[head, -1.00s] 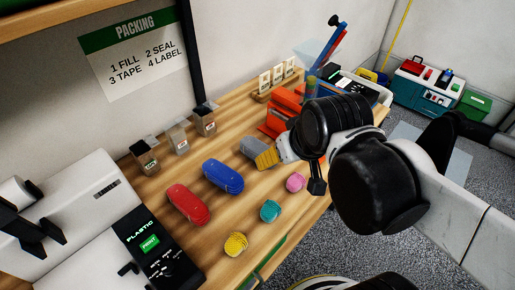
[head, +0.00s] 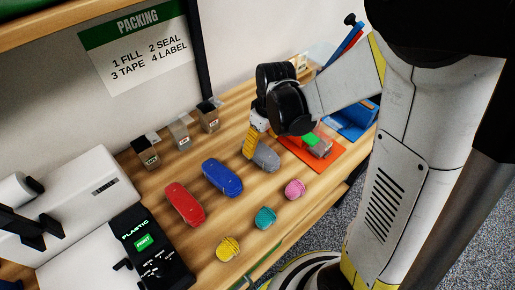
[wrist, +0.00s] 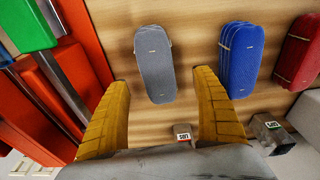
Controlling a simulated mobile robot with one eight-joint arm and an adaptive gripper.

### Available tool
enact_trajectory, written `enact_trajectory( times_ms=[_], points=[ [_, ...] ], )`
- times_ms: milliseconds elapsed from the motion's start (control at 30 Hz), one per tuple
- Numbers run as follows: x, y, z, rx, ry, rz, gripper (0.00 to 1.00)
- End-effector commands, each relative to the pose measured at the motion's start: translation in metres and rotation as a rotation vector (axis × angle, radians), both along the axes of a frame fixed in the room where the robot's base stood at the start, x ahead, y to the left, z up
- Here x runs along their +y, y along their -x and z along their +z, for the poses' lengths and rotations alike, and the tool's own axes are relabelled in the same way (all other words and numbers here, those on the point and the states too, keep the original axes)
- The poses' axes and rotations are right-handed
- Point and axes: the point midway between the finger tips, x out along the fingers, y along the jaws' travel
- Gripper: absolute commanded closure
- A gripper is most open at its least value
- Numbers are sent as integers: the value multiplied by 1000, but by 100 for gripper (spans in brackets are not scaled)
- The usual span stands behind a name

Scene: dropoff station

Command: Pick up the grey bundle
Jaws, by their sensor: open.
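The grey bundle (head: 265,158) lies on the wooden table, to the right of the blue bundle (head: 222,177) in the head view. In the wrist view the grey bundle (wrist: 155,64) lies lengthwise ahead of and between the two yellow fingers. My gripper (wrist: 164,82) is open and empty, its fingers spread wider than the bundle. In the head view my gripper (head: 250,150) is over the left end of the grey bundle and partly covers it. I cannot tell the exact height above the table.
A red bundle (head: 185,204) lies left of the blue one. An orange device (head: 325,155) stands close on the right. Small bins (head: 180,133) line the back.

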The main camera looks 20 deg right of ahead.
Motion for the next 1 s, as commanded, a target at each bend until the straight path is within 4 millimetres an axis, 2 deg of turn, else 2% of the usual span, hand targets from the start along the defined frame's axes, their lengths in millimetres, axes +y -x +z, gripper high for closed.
enact_trajectory(
  times_ms=[33,267,500,767,967,1000],
  points=[
    [0,-1,-8,0,0,0,22],
    [0,-3,-23,0,1,-1,22],
    [0,-8,-60,-1,-1,-1,22],
    [0,-8,-63,-1,-1,-1,22],
    [0,-8,-63,-1,-1,-1,80],
    [0,-8,-63,-1,-1,-1,84]
  ],
)
